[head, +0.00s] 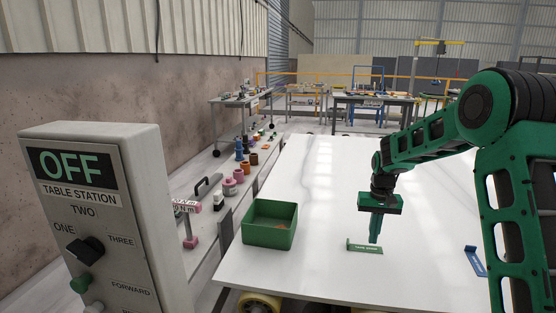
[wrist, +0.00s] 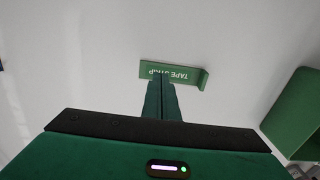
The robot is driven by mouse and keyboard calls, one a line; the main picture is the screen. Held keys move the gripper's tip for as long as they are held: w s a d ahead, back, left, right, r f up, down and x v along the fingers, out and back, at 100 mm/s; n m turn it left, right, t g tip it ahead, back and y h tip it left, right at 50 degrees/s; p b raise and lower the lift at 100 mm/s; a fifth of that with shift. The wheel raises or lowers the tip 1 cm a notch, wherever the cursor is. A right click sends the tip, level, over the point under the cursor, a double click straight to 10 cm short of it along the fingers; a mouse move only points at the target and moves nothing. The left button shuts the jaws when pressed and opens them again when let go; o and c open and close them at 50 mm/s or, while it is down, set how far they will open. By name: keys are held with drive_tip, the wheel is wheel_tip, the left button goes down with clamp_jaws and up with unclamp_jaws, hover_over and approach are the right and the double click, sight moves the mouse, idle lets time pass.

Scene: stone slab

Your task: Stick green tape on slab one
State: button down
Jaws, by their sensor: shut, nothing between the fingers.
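A green tape strip (head: 365,248) with pale lettering lies on the white slab (head: 322,185). In the wrist view the strip (wrist: 172,73) reads "TAPE STRIP" upside down, and its right end is bent up. My gripper (head: 374,240) points down right at the strip, with its fingers together. In the wrist view the closed fingertips (wrist: 161,84) overlap the strip's near edge. Nothing shows between the fingers. I cannot tell whether the tips touch the strip.
A green open bin (head: 270,236) stands on the slab to the left, and a blue strip (head: 474,260) lies to the right. A grey control box (head: 107,215) reading "OFF" stands at the front left. Cluttered worktables (head: 372,99) stand behind. Much of the slab is bare.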

sight(372, 249)
drive_tip(key=shift+r, duration=2.15)
drive_tip(key=s+d+r+m, duration=0.1)
drive_tip(key=s+d+r, duration=0.2)
drive_tip(key=s, duration=0.4)
drive_tip(key=s+d+r, duration=0.3)
drive_tip(key=s+d, duration=0.1)
drive_tip(key=s, duration=0.4)
drive_tip(key=s+d+r+m, duration=0.1)
drive_tip(key=s+d+r, duration=0.2)
drive_tip(key=s, duration=0.4)
drive_tip(key=s+f+m, duration=0.2)
drive_tip(key=s, duration=2.1)
drive_tip(key=shift+s+a+f, duration=0.15)
drive_tip(key=shift+a, duration=0.05)
